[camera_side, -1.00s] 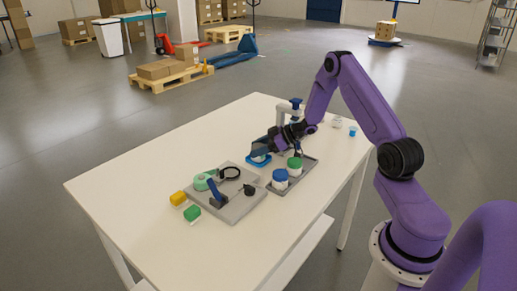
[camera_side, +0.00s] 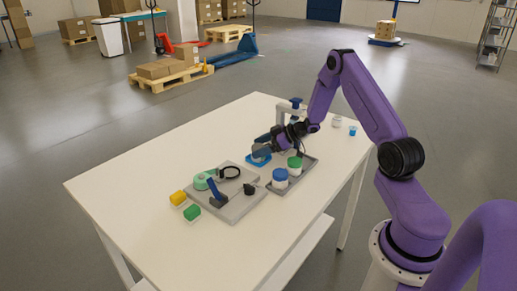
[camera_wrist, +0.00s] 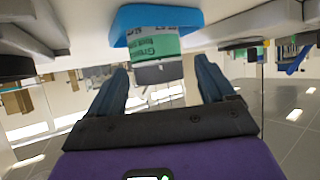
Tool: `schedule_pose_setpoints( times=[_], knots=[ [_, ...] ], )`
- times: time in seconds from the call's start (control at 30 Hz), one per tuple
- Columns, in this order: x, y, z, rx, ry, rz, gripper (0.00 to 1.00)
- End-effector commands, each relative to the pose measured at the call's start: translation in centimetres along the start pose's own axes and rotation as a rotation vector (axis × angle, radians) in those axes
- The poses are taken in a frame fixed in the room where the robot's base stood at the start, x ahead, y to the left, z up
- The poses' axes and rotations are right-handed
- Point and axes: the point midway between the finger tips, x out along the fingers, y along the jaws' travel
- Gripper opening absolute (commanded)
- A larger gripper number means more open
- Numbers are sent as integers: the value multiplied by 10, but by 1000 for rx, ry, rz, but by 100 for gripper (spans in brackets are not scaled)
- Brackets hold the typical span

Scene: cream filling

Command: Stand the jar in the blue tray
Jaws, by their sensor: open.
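The jar (camera_wrist: 155,47), with a green label and a grey lid, stands in the blue tray (camera_wrist: 122,22) in the wrist view, which shows the scene upside down. It looks upright, with its base inside the tray's rim. My gripper (camera_wrist: 160,68) is open, one finger on each side of the jar's lid end, with visible gaps between fingers and jar. In the side view the blue tray (camera_side: 258,159) lies on the white table, with my gripper (camera_side: 264,147) just over it. The gripper largely hides the jar there.
A grey tray (camera_side: 310,166) beside the blue tray holds a blue-lidded jar (camera_side: 280,178) and a green-lidded jar (camera_side: 295,164). A grey board (camera_side: 240,207) with tools lies in front. Yellow (camera_side: 178,198) and green (camera_side: 192,213) blocks lie left. The table's left part is clear.

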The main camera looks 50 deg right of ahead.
Motion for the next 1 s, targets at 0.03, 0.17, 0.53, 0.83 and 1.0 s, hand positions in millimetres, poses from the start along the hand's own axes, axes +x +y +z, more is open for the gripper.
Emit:
schedule_pose_setpoints(
  times=[0.03, 0.17, 0.53, 0.83, 1.0],
  knots=[
    [-10, 2, 0, 1, 0, 5, 83],
    [-35, 1, 0, 0, 2, 5, 83],
    [-98, 1, 0, 0, 1, 3, 83],
    [-94, -6, -17, -46, -41, 22, 83],
    [-56, -32, -60, -151, -147, 88, 83]
  ],
)
